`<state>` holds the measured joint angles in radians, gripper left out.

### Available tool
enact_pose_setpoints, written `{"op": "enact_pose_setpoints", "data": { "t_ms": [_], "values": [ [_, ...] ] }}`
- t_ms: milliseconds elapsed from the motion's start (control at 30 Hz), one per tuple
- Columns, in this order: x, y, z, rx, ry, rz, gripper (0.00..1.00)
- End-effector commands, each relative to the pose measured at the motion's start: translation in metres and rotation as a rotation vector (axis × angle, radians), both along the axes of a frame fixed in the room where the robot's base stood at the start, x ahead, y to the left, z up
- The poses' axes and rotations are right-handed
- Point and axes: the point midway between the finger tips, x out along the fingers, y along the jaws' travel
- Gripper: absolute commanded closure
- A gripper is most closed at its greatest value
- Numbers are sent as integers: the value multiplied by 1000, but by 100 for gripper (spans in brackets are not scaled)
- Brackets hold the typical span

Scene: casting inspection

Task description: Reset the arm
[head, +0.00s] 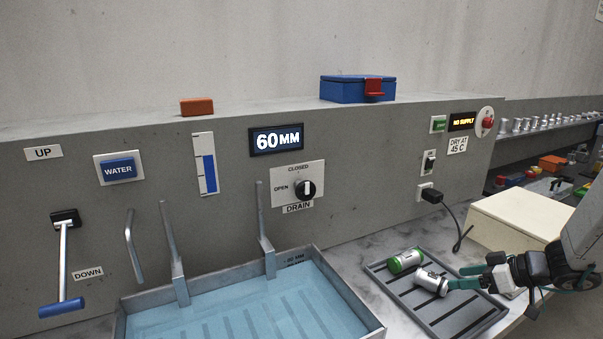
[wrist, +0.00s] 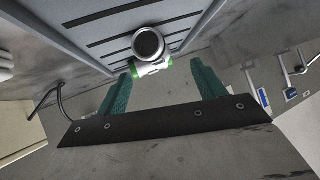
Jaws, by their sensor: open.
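My gripper (head: 465,277) is at the right in the head view, over the right part of the dark ribbed tray (head: 472,318). Its green fingers are apart with nothing between them. A silver cylinder (head: 430,283) lies on the tray just beyond the fingertips. A green-and-silver cylinder (head: 405,260) lies behind it. In the wrist view the gripper (wrist: 163,68) shows two spread fingers. Whether a fingertip touches the silver cylinder is unclear.
A water-filled basin (head: 376,331) with metal arms stands left of the tray. A cream box (head: 520,222) is close behind my gripper. A black plug cable (head: 455,222) hangs by the panel. A blue box (head: 345,90) and orange block (head: 197,106) sit on the ledge.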

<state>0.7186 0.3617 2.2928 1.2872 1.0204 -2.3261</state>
Motion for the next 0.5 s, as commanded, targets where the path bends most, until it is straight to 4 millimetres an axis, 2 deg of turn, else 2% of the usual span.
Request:
{"op": "enact_pose_setpoints", "data": {
  "t_ms": [100,167,333,500],
  "values": [
    [-21,13,-6,142,212,-72,31],
    [-34,22,-2,199,332,-106,31],
    [-74,60,25,249,666,-181,31],
    [-122,97,59,146,957,-297,31]
  ]
}}
